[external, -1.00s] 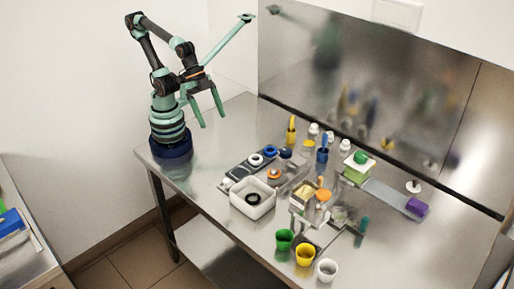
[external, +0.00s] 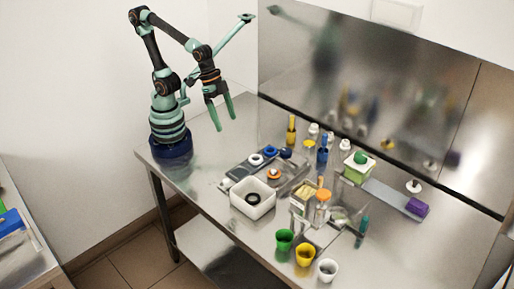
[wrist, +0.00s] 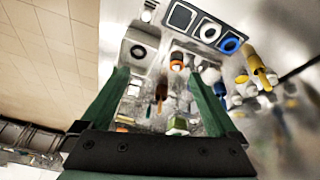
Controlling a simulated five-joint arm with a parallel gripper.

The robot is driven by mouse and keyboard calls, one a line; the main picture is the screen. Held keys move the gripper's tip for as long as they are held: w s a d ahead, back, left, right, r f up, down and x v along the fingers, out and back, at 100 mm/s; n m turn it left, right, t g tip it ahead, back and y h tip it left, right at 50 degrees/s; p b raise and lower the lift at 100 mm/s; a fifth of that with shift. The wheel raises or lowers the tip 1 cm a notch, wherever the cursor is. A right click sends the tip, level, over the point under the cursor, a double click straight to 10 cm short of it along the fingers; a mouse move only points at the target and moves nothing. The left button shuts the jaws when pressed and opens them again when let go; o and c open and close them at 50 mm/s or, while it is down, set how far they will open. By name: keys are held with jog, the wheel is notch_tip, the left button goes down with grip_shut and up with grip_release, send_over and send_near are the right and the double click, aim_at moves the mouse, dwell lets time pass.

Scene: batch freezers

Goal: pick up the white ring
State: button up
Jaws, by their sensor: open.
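The white ring (external: 256,160) lies on a dark tray (external: 238,172) on the steel table, just left of a blue ring (external: 270,152). In the wrist view the white ring (wrist: 208,31) is near the top, with the blue ring (wrist: 229,44) to its right. My gripper (external: 220,114) is open and empty, raised above the table behind and to the left of the rings. Its two green fingers also show in the wrist view (wrist: 162,85), spread wide apart with nothing between the tips at their height.
A white bin (external: 252,206) holding a black ring stands in front of the tray. Green (external: 284,239), yellow (external: 305,254) and white (external: 327,269) cups stand at the front edge. Bottles stand behind, near the steel back panel (external: 380,110). The table near my base is clear.

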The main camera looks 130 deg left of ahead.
jog(key=w+a+f+n+g, duration=0.2)
jog(key=a+f+n+g, duration=0.2)
jog(key=a+f+n, duration=0.7)
jog(key=shift+m+h, duration=0.3)
jog(key=shift+m, duration=0.5)
jog(key=f, duration=0.3)
jog(key=a+f, duration=0.1)
jog(key=f, duration=0.7)
jog(key=shift+s+a+f, duration=0.15)
jog(key=shift+s, duration=0.25)
jog(key=c, duration=1.4)
